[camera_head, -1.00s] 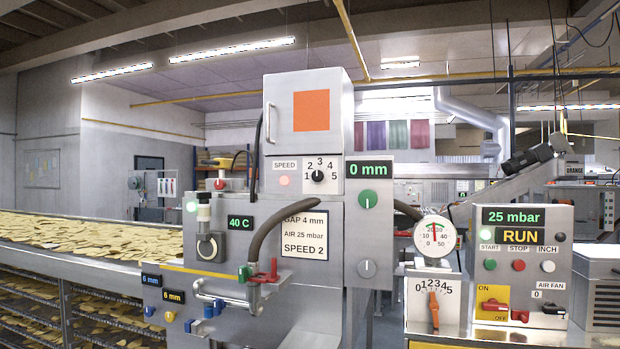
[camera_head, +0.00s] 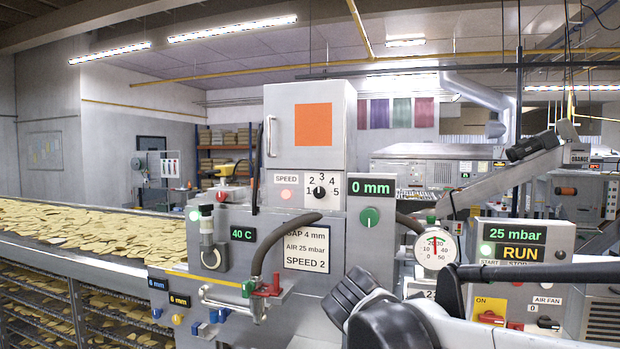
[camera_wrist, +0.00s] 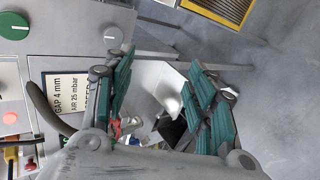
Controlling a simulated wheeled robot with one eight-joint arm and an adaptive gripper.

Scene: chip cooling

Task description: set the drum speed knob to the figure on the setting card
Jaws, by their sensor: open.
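The drum speed knob (camera_head: 319,191) is small and black, on a white panel marked SPEED with an arc of 1 to 5. Its pale mark seems to point up near 3. The setting card (camera_head: 306,262) below it reads GAP 4 mm, AIR 25 mbar, SPEED 2; a hose covers part of its top left corner. The card also shows sideways in the wrist view (camera_wrist: 62,88). My gripper (camera_wrist: 163,97) is open and empty, its teal fingers wide apart and right of the card there. I cannot make out the knob in the wrist view.
A curved grey hose (camera_head: 285,235) bulges beside the card. A green knob (camera_head: 369,216) sits right of the speed panel under the 0 mm display. A pressure gauge (camera_head: 435,248) and RUN box (camera_head: 525,240) stand right. A chip conveyor (camera_head: 70,233) runs left.

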